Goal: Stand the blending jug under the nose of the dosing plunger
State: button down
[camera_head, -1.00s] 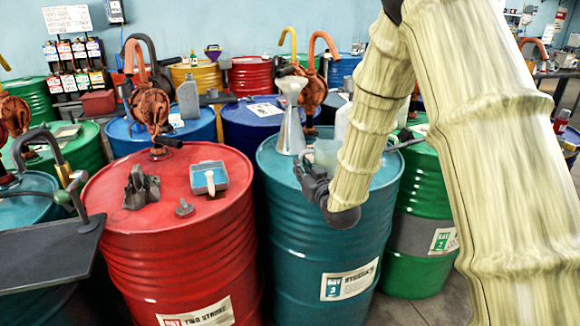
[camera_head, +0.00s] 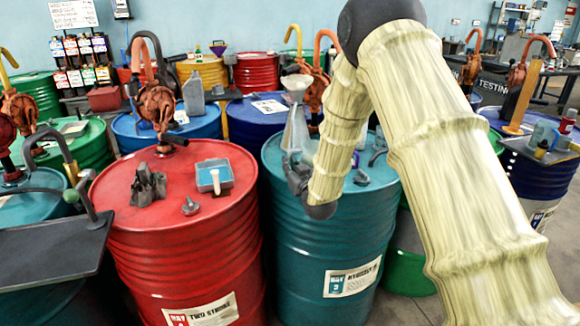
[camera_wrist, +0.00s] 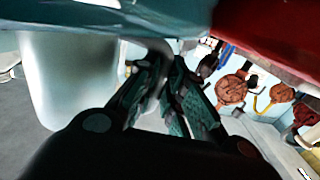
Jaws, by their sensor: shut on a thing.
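In the wrist view, my gripper (camera_wrist: 165,88) is shut on what looks like the handle of a pale, translucent vessel, which I take for the blending jug (camera_wrist: 75,85). Its body fills the left of that view. In the head view, my gripper (camera_head: 297,172) is at the left side of the teal drum's top, and my forearm hides most or all of the jug. I cannot tell for sure which device is the dosing plunger. A grey hooked spout (camera_head: 45,145) stands at a dark plate at the left, and brown pumps with hooked spouts stand on several drums.
A metal funnel (camera_head: 297,112) stands on the teal drum (camera_head: 325,235), close behind my gripper. The red drum (camera_head: 180,255) carries a blue tray (camera_head: 213,177), dark clamp-like parts (camera_head: 148,186) and a small knob (camera_head: 190,207). A dark plate (camera_head: 50,245) juts in at the left.

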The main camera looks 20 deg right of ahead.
jog(key=shift+f, duration=0.15)
jog(key=shift+f, duration=0.15)
jog(key=c, duration=1.5)
grip_release()
jog(key=shift+s, duration=0.2)
jog(key=s+d+b, duration=0.1)
jog(key=s, duration=1)
jog(key=shift+s, duration=0.4)
